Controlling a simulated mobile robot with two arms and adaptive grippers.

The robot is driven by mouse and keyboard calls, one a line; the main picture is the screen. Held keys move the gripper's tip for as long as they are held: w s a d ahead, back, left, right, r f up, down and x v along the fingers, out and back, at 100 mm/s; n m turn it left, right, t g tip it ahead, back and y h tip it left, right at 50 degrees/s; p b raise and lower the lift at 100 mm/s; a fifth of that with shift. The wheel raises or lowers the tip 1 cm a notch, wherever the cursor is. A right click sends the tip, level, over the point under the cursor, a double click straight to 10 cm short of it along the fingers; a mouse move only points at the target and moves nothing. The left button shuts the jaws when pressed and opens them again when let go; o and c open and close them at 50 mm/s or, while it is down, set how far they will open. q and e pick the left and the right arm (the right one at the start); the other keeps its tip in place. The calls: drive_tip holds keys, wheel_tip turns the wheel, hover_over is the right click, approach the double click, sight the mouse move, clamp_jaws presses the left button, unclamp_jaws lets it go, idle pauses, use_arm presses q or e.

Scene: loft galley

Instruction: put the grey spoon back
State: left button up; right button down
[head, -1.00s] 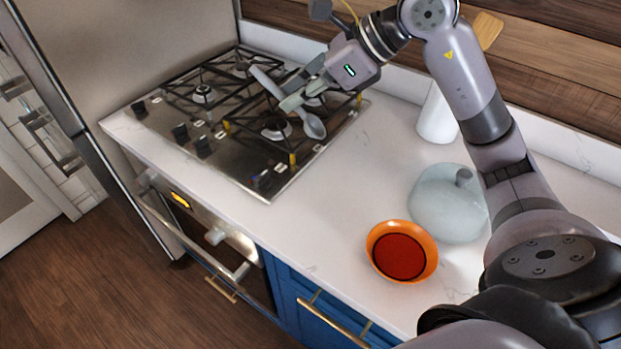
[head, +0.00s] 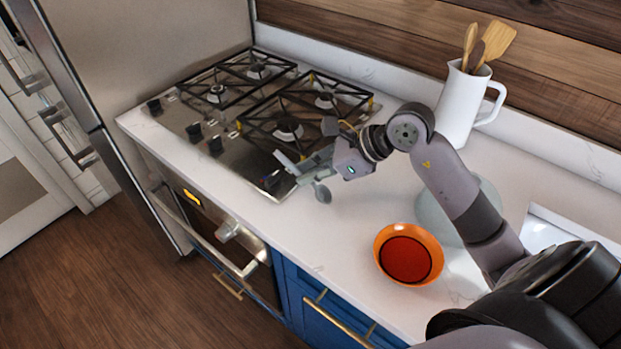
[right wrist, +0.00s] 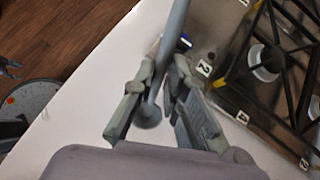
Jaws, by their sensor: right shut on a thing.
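My right gripper (head: 306,166) is shut on the grey spoon (head: 322,194) above the counter, by the front right corner of the cooktop. The spoon's bowl hangs below the fingers in the head view. In the right wrist view the spoon's handle (right wrist: 174,40) runs up between the two fingers (right wrist: 160,92), and its bowl shows low between them. A white pitcher (head: 456,108) with wooden utensils (head: 490,44) stands at the back of the counter, to the right of the gripper. My left gripper is not seen in the head view.
An orange bowl (head: 408,255) with a red inside sits near the counter's front edge. A pale glass-like lidded dish (head: 434,216) is partly hidden behind my right arm. The gas cooktop (head: 245,160) is at left. Counter between cooktop and bowl is clear.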

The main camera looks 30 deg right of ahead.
drive_tip(key=shift+f, duration=1.25)
drive_tip(key=shift+f, duration=0.1)
drive_tip(key=shift+f, duration=0.15)
drive_tip(key=c, duration=1.6)
unclamp_jaws()
